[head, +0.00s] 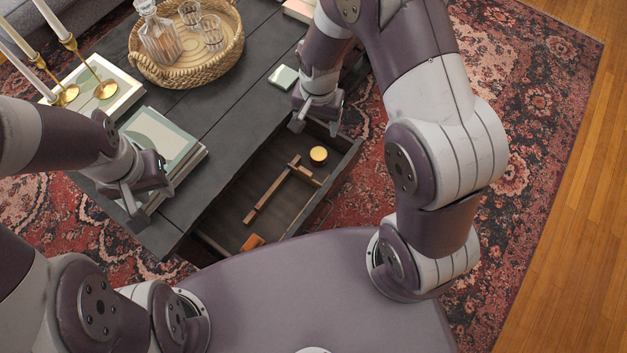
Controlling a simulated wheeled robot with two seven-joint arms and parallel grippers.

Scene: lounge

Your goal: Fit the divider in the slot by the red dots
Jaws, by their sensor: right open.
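An open drawer (216,207) at the front of the dark coffee table holds brown wooden strips. A long strip (271,193) runs lengthwise along the drawer floor, and a shorter strip (305,174) meets it near its far end. Either could be the divider; I cannot tell which. I cannot make out red dots or a slot. My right gripper (316,125) is open and empty above the drawer's far end, apart from the strips. My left gripper (143,202) is over the table's left front corner beside a stack of books (166,142); its jaw opening is unclear.
A round yellow-topped item (318,155) and an orange item (252,242) lie in the drawer. A wicker tray (232,55) with decanter and glasses, brass candlesticks (105,88) and a small green-topped item (283,77) stand on the table. The table's middle is clear.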

